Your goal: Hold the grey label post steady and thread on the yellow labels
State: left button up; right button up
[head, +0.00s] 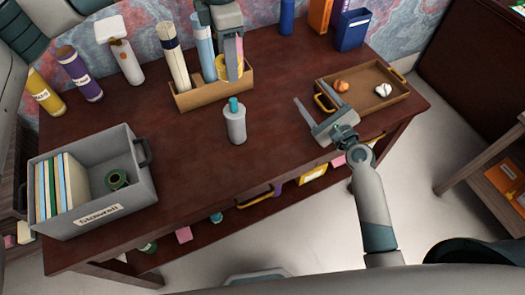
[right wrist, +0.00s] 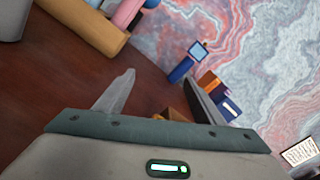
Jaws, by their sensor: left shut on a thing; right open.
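My left gripper (head: 229,72) reaches down from the top of the head view at the right end of a wooden holder (head: 215,93). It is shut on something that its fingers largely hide. A yellow piece (head: 222,67) shows beside its fingers; I cannot tell whether it is a label. A grey label post cannot be picked out with certainty. My right gripper (head: 311,91) is open and empty over the desk, left of a wooden tray (head: 392,98). Its spread fingers (right wrist: 158,70) also show in the right wrist view with nothing between them.
A grey bottle with a teal cap (head: 236,125) stands mid-desk. A grey bin (head: 128,200) with folders is at the left. A yellow tube (head: 45,93) and a purple tube (head: 80,75) stand at the back left. Blue containers (head: 352,30) are at the back right. The front middle is clear.

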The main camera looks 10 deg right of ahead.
jog(key=s+a+f, duration=0.1)
jog(key=s+a, duration=0.1)
jog(key=a, duration=0.1)
jog(key=s+a+f+m+g+y, duration=0.1)
jog(key=s+a, duration=0.2)
jog(key=s+a+f+y, duration=0.1)
jog(key=s+a, duration=0.1)
jog(key=a, duration=0.2)
jog(key=shift+s+f+m, duration=0.2)
jog(key=shift+s+m, duration=0.1)
jog(key=shift+s, duration=0.1)
jog(key=m+g+y, duration=0.1)
jog(key=m+y, duration=0.1)
send_near(242, 133)
jog(key=shift+w+a, duration=0.2)
jog(key=shift+w, duration=0.25)
jog(key=shift+w, duration=0.15)
jog(key=x, duration=1.1)
jog(key=shift+w+a, duration=0.3)
jog(key=shift+a, duration=0.05)
jog(key=c, duration=1.2)
pick_arm(q)
jog(key=n, duration=0.1)
send_over(233, 99)
jog(key=shift+f, duration=2.9)
